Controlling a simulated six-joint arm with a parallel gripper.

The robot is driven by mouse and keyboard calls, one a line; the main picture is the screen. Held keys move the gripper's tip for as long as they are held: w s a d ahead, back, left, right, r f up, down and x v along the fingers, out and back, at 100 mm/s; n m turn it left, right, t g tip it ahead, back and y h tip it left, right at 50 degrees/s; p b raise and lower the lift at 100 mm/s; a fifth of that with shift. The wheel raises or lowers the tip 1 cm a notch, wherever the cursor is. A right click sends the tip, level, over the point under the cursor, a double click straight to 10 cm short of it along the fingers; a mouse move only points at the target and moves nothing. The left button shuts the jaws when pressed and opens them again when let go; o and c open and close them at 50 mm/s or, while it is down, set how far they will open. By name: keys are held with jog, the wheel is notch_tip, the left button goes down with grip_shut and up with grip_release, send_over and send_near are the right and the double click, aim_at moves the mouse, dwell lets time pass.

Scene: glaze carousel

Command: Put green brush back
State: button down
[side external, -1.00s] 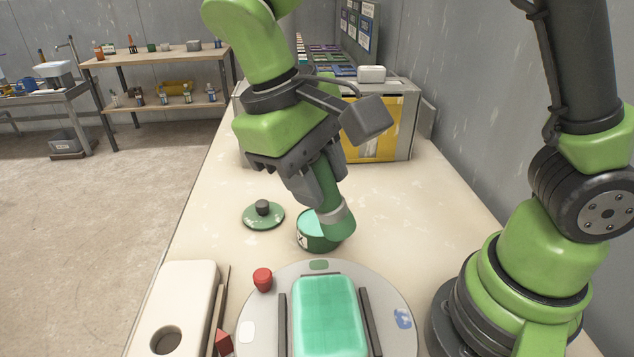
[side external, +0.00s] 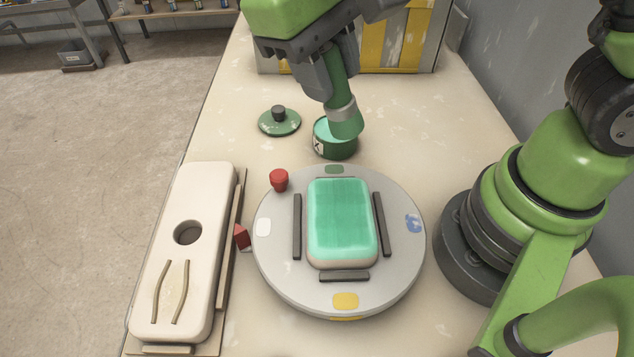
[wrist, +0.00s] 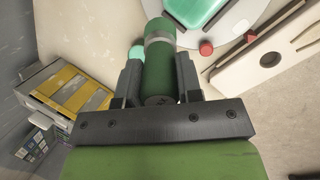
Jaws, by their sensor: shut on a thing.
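My gripper (side external: 329,76) is shut on the handle of the green brush (side external: 343,112). The brush has a grey band and a green head, which points down over the open green glaze pot (side external: 334,147). Whether the head touches the pot cannot be told. The wrist view shows the brush (wrist: 160,65) between the two fingers. The pot's round green lid (side external: 280,123) with a dark knob lies on the table to the left of the pot. A tile (side external: 342,222) with a wet green top lies on the round grey carousel (side external: 275,272).
Dark bars frame the tile. A red knob (side external: 279,180) stands at the carousel's rim, and a red pointer (side external: 241,236) sits at its left. A cream holder (side external: 203,220) with a round hole lies at left. A yellow-striped box (side external: 340,45) stands behind.

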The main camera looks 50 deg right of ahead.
jog(key=w+d+f+m+t+y, duration=0.1)
jog(key=w+f, duration=0.2)
jog(key=w, duration=0.5)
jog(key=w+d+f+m+t+y, duration=0.15)
jog(key=w+f, duration=0.25)
jog(key=w, duration=0.4)
jog(key=shift+n, duration=0.45)
jog(key=f, duration=0.9)
jog(key=shift+w+a+f, duration=0.1)
jog(key=shift+w+a, duration=0.1)
jog(key=shift+a, duration=0.15)
jog(key=shift+f, duration=0.2)
jog(key=c, duration=0.8)
grip_release()
jog(key=shift+r, duration=0.15)
